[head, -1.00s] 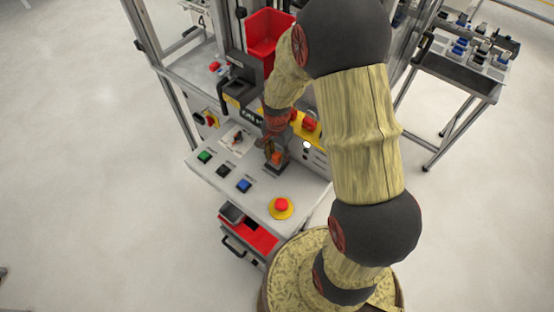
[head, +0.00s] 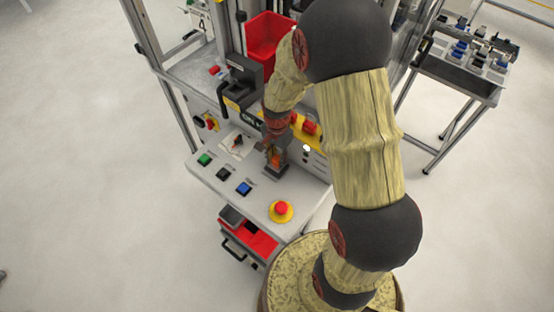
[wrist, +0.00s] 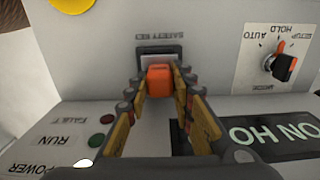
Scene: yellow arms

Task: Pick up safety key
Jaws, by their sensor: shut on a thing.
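The safety key is an orange-topped piece (wrist: 160,80) in the wrist view, in front of the grey slot plate (wrist: 160,54) under the label "SAFETY KEY". My gripper (wrist: 161,82) has its two fingers on either side of the orange piece and is shut on it. In the head view the orange key (head: 276,160) shows just below my gripper (head: 270,146), over the sloped control panel. My fingers partly hide the key's lower part, and I cannot tell whether it still sits in its slot.
The panel carries a mode selector knob (wrist: 285,66), green, black and blue buttons (head: 243,188), and a red emergency stop (head: 281,209) on yellow. A red bin (head: 265,42) stands behind. A side table (head: 455,75) with parts is at the right.

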